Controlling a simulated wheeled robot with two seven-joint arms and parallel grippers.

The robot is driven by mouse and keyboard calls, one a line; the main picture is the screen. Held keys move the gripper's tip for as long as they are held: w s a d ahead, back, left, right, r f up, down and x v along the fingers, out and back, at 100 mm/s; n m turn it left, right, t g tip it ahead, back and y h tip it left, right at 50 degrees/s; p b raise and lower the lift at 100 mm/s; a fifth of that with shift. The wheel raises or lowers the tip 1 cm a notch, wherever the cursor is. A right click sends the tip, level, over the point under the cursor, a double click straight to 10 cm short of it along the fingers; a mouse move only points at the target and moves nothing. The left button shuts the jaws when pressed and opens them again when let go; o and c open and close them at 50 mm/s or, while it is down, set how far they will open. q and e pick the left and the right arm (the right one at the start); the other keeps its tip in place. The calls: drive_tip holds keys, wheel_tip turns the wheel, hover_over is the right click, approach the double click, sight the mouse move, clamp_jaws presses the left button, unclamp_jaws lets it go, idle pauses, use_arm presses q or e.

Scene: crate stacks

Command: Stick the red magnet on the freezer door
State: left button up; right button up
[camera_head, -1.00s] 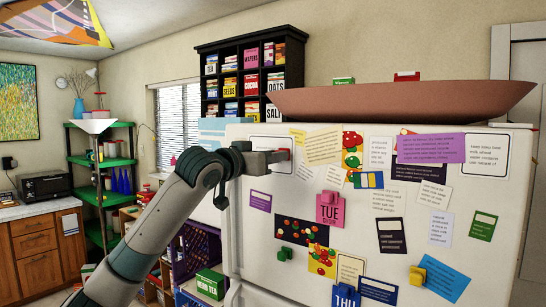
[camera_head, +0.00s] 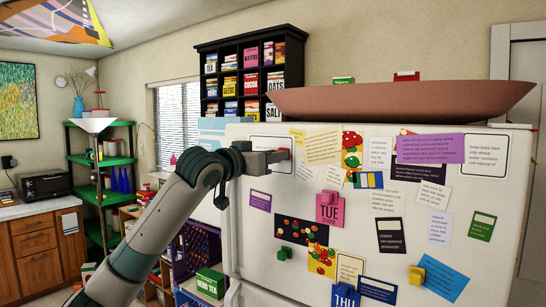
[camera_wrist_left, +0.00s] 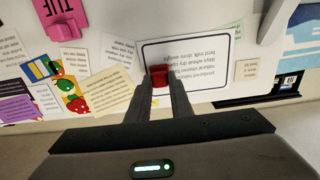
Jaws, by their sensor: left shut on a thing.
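The red magnet (camera_wrist_left: 159,74) is between the fingertips of my left gripper (camera_wrist_left: 160,84), which is shut on it. In the left wrist view the magnet lies over a black-bordered white sheet of printed text (camera_wrist_left: 186,60) on the freezer door. In the head view my left gripper (camera_head: 280,156) reaches the upper left part of the freezer door (camera_head: 275,235), and a small piece of the red magnet (camera_head: 284,153) shows at its tip. The magnet looks to be at or very near the door; I cannot tell whether it touches. My right gripper is out of view.
Papers, cards and other magnets cover much of the door, including a pink TUE note (camera_head: 329,210) and a blue card (camera_head: 444,280). A wide brown bowl (camera_head: 400,98) sits on top. A dark shelf of packages (camera_head: 245,75) stands behind, and a green shelf (camera_head: 100,163) stands left.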

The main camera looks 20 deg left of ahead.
use_arm(q)
drive_tip(key=o, duration=0.9)
drive_tip(key=shift+w, duration=0.1)
drive_tip(key=shift+b+v, duration=0.75)
drive_tip(key=shift+v, duration=2.8)
